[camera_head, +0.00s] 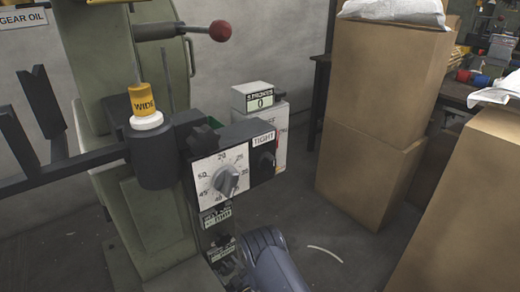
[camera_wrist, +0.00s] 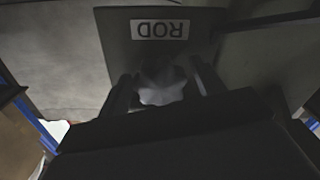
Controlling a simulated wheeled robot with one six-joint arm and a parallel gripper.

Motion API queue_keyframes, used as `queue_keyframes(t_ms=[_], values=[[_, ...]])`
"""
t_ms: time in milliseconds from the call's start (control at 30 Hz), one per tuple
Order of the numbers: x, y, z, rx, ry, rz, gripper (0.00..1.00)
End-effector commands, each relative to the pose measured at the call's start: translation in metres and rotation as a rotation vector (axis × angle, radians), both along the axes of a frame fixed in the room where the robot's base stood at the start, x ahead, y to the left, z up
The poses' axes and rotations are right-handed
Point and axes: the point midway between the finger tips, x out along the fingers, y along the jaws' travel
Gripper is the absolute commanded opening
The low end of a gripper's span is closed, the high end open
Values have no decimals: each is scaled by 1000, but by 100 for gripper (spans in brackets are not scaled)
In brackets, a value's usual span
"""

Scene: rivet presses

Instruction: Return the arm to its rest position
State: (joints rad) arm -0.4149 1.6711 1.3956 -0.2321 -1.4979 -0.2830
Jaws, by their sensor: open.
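My gripper (camera_wrist: 162,70) shows in the wrist view with its two dark fingers apart. A pale grey shape (camera_wrist: 160,93) lies in view between the fingers, too dark to tell what it is or whether anything touches it. Beyond the fingers is a dark panel (camera_wrist: 118,28) with an upside-down "ROD" label (camera_wrist: 160,29). In the head view a blue-grey rounded link of my arm (camera_head: 272,262) is low in the middle, below the press's control box. My gripper is hidden in that view.
A green press (camera_head: 150,215) fills the left, with a red-knobbed lever (camera_head: 220,31), a dial box (camera_head: 222,178) and a yellow "WIDE" piece (camera_head: 142,100). A "STROKES 0" counter (camera_head: 258,98) stands behind. Tall cardboard boxes (camera_head: 375,110) (camera_head: 465,215) stand right, with floor between.

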Motion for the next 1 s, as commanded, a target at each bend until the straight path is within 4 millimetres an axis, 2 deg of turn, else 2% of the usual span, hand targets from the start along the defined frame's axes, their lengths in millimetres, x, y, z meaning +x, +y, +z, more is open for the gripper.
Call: queue_keyframes(t_ms=[1000], values=[[0, 1, -1, -659, -497, 0, 64]])
